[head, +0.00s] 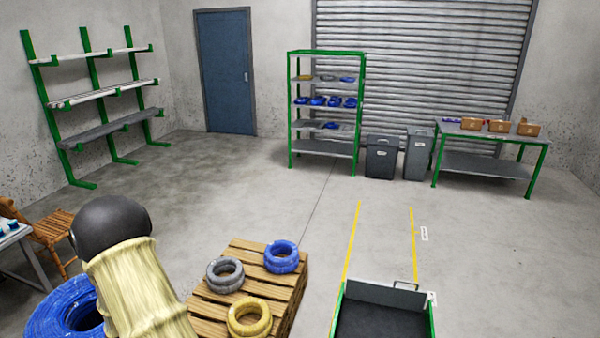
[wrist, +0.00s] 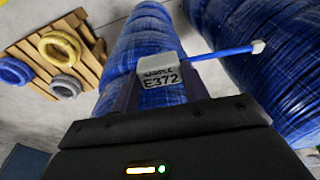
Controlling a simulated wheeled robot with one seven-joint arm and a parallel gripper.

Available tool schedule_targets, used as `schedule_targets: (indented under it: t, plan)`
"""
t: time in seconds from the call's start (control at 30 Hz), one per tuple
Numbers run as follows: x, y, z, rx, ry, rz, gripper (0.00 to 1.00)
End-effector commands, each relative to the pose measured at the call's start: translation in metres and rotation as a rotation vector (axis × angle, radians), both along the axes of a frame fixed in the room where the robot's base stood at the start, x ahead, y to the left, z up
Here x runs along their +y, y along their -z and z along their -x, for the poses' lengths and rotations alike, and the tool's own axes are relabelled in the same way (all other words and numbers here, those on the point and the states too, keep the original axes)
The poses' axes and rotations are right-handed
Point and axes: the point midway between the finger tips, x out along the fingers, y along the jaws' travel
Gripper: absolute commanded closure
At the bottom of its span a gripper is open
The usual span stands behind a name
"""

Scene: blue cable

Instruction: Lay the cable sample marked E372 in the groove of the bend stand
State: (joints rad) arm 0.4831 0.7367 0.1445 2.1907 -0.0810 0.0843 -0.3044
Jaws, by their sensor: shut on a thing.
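In the wrist view, the cable sample (wrist: 225,53) is a short, straight blue piece with a pale cap at its right end. A white tag (wrist: 160,80) on it reads E372. My gripper (wrist: 160,92) is shut on the sample at the tag, with the blue cable sticking out to the right. Large blue cable coils (wrist: 265,70) fill the view behind it. The tag hides part of the sample. In the head view my arm is at lower left and the gripper is hidden. I cannot make out the bend stand in either view.
A pallet (head: 255,255) holds blue, grey and yellow coils. A big blue coil (head: 55,312) lies beside my arm. A table (head: 15,240) and wooden chair (head: 45,235) are at left. A green-framed bench (head: 490,135), bins and shelf stand at the back. The middle floor is clear.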

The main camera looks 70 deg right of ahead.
Motion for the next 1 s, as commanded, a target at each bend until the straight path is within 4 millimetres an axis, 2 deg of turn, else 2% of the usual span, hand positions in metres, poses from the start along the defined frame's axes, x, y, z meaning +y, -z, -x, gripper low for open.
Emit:
schedule_targets:
  t: [0.03, 0.2, 0.4, 0.63, 0.7, 0.8, 1.0]
  plan:
    - [0.016, 0.022, 0.000, 0.010, -0.009, -0.005, 0.79]
    - [0.054, 0.082, -0.002, 0.011, -0.007, -0.001, 0.79]
    - [0.092, 0.148, 0.000, 0.008, -0.006, 0.010, 0.79]
    - [0.127, 0.221, 0.006, 0.001, 0.002, 0.024, 0.79]
    - [0.131, 0.236, 0.006, 0.000, 0.008, 0.027, 0.79]
    - [0.133, 0.247, 0.006, 0.002, 0.011, 0.031, 0.79]
    - [0.134, 0.251, 0.006, 0.009, 0.007, 0.033, 0.79]
